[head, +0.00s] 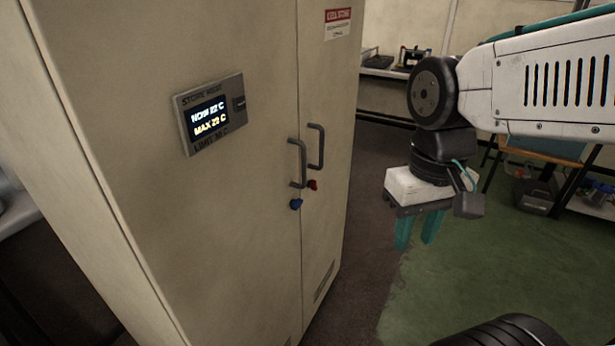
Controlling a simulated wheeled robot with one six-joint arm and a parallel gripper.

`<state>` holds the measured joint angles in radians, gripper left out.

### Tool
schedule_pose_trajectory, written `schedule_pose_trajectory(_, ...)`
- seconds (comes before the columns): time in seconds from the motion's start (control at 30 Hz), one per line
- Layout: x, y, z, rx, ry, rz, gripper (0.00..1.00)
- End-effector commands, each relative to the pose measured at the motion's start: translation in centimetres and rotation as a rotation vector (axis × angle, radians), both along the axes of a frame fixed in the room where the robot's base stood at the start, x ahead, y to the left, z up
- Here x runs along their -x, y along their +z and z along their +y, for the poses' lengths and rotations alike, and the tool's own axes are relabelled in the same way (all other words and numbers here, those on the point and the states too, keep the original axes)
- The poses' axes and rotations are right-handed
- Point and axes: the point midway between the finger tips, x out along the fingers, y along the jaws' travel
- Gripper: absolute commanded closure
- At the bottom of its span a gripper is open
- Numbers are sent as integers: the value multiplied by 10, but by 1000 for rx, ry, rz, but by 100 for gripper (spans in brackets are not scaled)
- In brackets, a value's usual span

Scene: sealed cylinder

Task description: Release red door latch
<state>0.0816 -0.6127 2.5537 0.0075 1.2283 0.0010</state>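A tall cream cabinet (235,240) with two doors fills the left and middle of the head view. A small red latch (312,185) sits on the far door, just below its dark handle (316,147). A blue latch (296,204) sits on the near door, below its own dark handle (298,163). Both doors look closed. My gripper (415,241) hangs to the right of the cabinet, pointing down, with its teal fingers apart and nothing between them. It is clear of the red latch and touches nothing.
A display panel (212,113) is on the near door and a red-and-white sign (338,23) is high on the far door. Green floor (450,275) lies open at the right. A bench with equipment (410,58) stands at the back, and a shelf with bins (535,194) at the right.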

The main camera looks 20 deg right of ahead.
Motion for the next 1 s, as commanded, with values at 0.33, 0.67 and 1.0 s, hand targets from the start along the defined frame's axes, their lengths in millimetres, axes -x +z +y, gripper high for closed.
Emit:
schedule_pose_trajectory(0.33, -40, -61, 24, -356, -320, 354, 67)
schedule_pose_trajectory(0.67, -112, -106, 48, -834, -746, 585, 67)
schedule_pose_trajectory(1.0, -230, -169, 10, -1402, -1323, 606, 67)
